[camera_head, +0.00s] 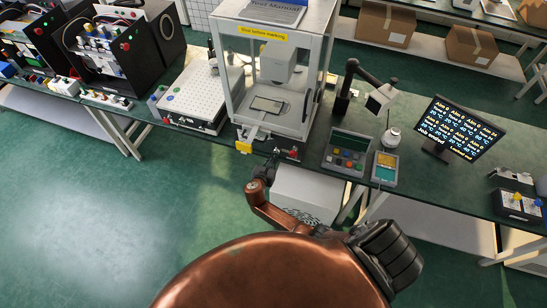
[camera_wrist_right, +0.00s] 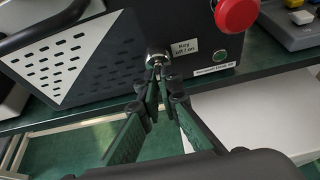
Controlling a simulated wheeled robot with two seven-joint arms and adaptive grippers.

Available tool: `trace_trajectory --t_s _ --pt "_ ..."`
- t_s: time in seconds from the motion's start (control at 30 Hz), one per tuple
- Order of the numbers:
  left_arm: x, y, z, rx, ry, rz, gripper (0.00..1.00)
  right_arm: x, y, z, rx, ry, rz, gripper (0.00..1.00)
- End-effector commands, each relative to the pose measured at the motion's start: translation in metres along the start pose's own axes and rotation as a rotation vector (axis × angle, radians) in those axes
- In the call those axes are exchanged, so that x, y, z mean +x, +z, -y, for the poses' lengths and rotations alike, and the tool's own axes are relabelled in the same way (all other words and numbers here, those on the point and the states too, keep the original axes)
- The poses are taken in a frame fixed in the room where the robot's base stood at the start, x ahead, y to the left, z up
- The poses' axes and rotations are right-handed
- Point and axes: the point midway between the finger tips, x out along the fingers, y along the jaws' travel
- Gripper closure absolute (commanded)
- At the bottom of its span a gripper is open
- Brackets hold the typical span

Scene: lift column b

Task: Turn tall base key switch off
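The key switch (camera_wrist_right: 156,56) is a round silver lock on the dark front panel of a machine base, with the label "Key off / on" (camera_wrist_right: 184,48) beside it. In the right wrist view, my right gripper (camera_wrist_right: 159,72) has its two green-padded fingers converging to a narrow gap at the lock. The fingertips appear shut on the small key, which they mostly hide. The key's exact angle cannot be told. In the head view, my right gripper (camera_head: 268,170) reaches the front of the tall glass-walled marking machine (camera_head: 240,60), and the switch is hidden there.
A red emergency button (camera_wrist_right: 236,14) and a green button (camera_wrist_right: 219,55) sit right of the switch. A vented panel (camera_wrist_right: 80,60) is to its left. A white box (camera_head: 305,190) stands below the bench. A keypad unit (camera_head: 346,153) and display (camera_head: 460,128) stand to the right.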

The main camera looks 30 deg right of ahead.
Motion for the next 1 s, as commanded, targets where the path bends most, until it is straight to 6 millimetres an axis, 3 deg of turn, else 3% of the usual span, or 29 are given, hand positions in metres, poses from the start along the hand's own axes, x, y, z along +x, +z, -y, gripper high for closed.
trace_trajectory --t_s 0.53,0.8,1.0 --pt "-0.0023 -0.0009 0.0001 0.000 0.000 -0.001 1.00 0.0006 -0.0013 0.0015 -0.024 -0.012 -0.002 1.00" --pt "-0.0023 -0.0012 0.0001 0.000 0.000 -0.002 1.00 0.0004 -0.0008 0.0006 -0.023 -0.010 -0.001 0.78" --pt "-0.0023 -0.0014 0.0003 0.000 0.000 -0.002 1.00 0.0002 -0.0005 -0.0001 -0.022 -0.009 -0.001 0.78"
